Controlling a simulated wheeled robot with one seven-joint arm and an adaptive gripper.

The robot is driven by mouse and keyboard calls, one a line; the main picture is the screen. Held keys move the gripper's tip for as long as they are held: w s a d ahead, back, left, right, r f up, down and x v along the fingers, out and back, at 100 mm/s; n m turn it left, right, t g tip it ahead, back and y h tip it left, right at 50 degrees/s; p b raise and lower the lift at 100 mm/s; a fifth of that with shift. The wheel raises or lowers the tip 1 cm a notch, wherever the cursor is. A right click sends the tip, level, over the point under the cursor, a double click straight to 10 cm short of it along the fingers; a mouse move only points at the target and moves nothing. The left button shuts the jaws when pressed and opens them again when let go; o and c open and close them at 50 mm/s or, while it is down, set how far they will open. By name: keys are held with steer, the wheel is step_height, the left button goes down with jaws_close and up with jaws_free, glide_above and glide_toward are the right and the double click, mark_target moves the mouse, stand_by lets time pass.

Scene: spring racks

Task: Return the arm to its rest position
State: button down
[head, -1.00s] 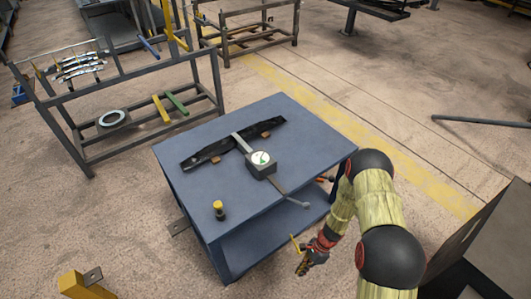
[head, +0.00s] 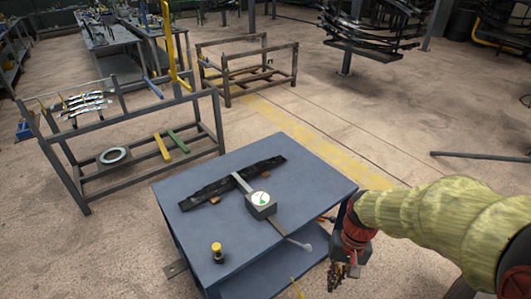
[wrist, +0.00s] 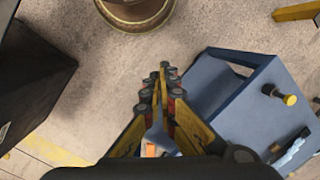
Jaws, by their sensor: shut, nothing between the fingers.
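My gripper (head: 341,275) hangs beside the right front side of the blue table (head: 320,175) in the head view, below the height of its top and apart from it. In the wrist view my gripper (wrist: 163,70) points over the bare floor, with its yellow-sided fingers closed together and nothing between them. My arm (head: 430,215), in a yellowish cover, reaches in from the right edge of the head view.
On the table lie a dark spring leaf (head: 225,186), a dial gauge (head: 261,200) with a lever, and a yellow-capped piece (head: 217,252). A dark box (wrist: 35,75) stands left in the wrist view. A round brown base (wrist: 135,10) is ahead. Floor between is clear.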

steer(key=s+r+n+t, duration=0.1)
steer(key=s+r+t, duration=0.2)
steer(key=r, duration=0.6)
steer(key=s+r+n+t+h, duration=0.1)
steer(key=s+r+t, duration=0.2)
steer(key=r, duration=0.7)
steer(key=shift+s+d+t, duration=0.25)
steer(key=shift+s+t, duration=0.15)
steer(key=shift+s, duration=0.2)
steer(key=shift+r, duration=0.1)
